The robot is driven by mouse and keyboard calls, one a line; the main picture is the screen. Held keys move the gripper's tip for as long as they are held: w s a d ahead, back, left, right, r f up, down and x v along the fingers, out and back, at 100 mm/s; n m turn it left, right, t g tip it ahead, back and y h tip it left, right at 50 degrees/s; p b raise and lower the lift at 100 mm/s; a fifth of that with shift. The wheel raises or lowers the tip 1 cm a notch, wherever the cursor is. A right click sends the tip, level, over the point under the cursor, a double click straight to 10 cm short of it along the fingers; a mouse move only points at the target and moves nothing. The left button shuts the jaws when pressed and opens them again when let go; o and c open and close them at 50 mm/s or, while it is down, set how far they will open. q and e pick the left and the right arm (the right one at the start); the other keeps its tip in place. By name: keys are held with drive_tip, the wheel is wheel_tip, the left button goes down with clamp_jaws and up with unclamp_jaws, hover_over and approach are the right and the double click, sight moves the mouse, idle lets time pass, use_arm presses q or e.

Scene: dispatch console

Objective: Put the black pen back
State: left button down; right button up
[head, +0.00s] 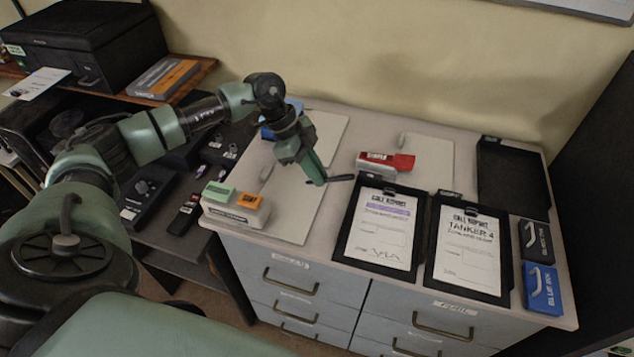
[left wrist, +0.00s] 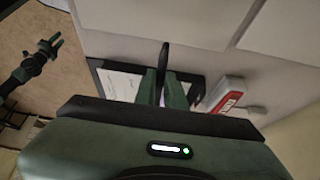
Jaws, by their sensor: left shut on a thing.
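The black pen (head: 341,178) is a thin dark stick held roughly level above the counter, near the top edge of the left clipboard. My left gripper (head: 317,181) is shut on it. In the left wrist view the pen (left wrist: 164,57) sticks out beyond the fingertips (left wrist: 163,82) of that gripper. My right gripper (left wrist: 50,44) shows only in the left wrist view, off over the floor at the left, with its fingers apart and empty.
Two clipboards (head: 379,274) (head: 464,285) lie at the counter's front. A red stamp block (head: 403,162) is behind them. A black tray (head: 515,178), a black ink box (head: 536,240) and a blue ink box (head: 542,288) are at right. A pale board (head: 290,215) lies left.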

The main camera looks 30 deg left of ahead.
use_arm(q)
wheel_tip(320, 180, down, 5)
drive_tip(key=shift+r+p, duration=0.2)
drive_tip(key=shift+p, duration=0.3)
drive_tip(key=shift+f, duration=0.15)
drive_tip(key=shift+f, duration=0.1)
drive_tip(key=c, duration=1.5)
unclamp_jaws()
drive_tip(key=b+v, duration=0.3)
drive_tip(key=v, duration=0.9)
drive_tip(key=shift+b, duration=0.4)
